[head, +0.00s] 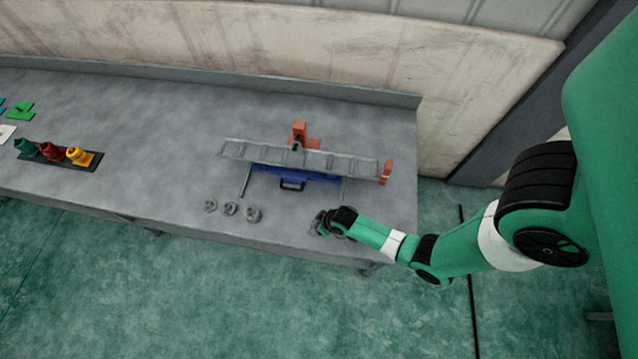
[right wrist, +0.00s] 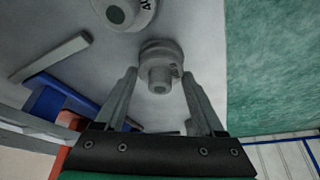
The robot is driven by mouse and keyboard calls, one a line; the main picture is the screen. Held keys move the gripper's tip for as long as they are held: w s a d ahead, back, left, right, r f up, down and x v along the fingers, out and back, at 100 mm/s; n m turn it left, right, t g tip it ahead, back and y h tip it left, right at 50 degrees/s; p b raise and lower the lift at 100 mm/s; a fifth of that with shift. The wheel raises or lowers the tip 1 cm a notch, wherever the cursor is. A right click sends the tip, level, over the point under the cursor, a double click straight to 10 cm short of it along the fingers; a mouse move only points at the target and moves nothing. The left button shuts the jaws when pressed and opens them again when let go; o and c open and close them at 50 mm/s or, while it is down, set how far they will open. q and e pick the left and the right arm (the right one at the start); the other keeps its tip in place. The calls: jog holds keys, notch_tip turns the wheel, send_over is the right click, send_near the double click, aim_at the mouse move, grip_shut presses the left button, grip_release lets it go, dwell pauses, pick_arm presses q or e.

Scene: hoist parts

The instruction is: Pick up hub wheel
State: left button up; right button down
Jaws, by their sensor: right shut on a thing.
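My right gripper (head: 322,222) is low over the bench near its front edge, at the right end of a row of small grey round parts. In the right wrist view, its fingers (right wrist: 161,78) are shut on a grey hub wheel (right wrist: 158,54), a stepped disc with a short round boss facing the camera. In the head view the held wheel is mostly hidden by the gripper. Whether the wheel touches the bench I cannot tell. My left gripper is in neither view.
Three grey round parts (head: 230,209) lie left of my right gripper. Behind stands a long grey channelled rail (head: 300,158) over a blue base (head: 290,178), with orange blocks (head: 300,131). Coloured parts (head: 53,152) sit far left. The bench (head: 150,120) between is clear.

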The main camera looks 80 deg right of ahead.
aim_at(314, 222)
jog(key=shift+r, duration=0.1)
jog(key=shift+r, duration=0.5)
notch_tip(314, 222, up, 2)
jog(key=shift+r+p, duration=0.25)
jog(key=shift+p, duration=0.6)
jog(key=s+a+r+p, duration=0.8)
jog(key=s+a+r, duration=0.1)
jog(key=s, duration=0.1)
jog(key=shift+a+r, duration=0.2)
jog(key=shift+a, duration=0.15)
